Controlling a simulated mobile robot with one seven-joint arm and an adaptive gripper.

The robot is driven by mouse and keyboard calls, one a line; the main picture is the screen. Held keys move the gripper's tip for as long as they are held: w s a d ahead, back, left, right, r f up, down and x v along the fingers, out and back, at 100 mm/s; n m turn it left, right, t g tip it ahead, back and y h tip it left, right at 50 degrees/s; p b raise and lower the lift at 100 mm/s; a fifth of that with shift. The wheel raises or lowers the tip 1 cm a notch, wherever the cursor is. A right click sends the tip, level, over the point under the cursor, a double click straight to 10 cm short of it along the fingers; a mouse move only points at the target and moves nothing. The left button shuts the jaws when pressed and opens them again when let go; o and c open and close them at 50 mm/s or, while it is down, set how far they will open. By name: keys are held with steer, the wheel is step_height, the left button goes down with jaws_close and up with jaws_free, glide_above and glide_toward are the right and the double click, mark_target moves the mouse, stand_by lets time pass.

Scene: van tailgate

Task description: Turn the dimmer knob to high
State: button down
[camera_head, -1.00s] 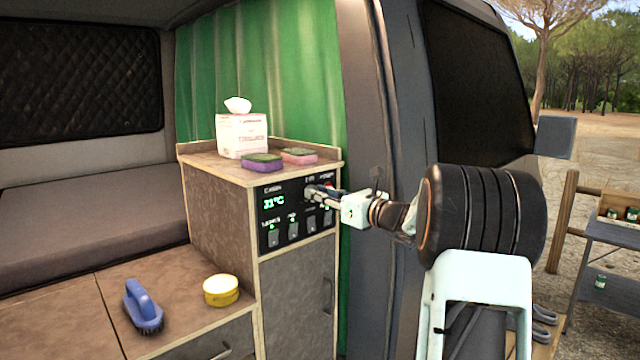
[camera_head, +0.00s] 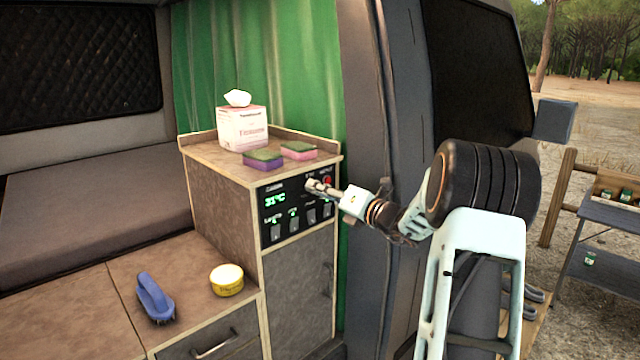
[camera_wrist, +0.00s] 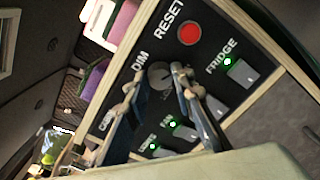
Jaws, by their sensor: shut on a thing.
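The dimmer knob (camera_wrist: 159,75) is a small grey round knob under the label DIM on the black control panel (camera_head: 272,236). In the wrist view it sits between the two fingers of my gripper (camera_wrist: 158,88), which is shut on it. In the head view my gripper (camera_head: 318,187) reaches the panel from the right and hides the knob. The mark on the knob is too small to read its setting.
A red RESET button (camera_wrist: 190,34) is close beside the knob. Lit switches labelled FRIDGE (camera_wrist: 240,70), FAN and LIGHTS line the panel. Two sponges (camera_head: 263,158) and a tissue box (camera_head: 242,128) stand on the cabinet top. The van's door pillar is close to my arm.

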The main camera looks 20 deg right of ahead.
stand_by(0.3)
steer(key=c, duration=1.7)
jaws_free()
steer(key=shift+o, duration=0.2)
steer(key=v, duration=1.2)
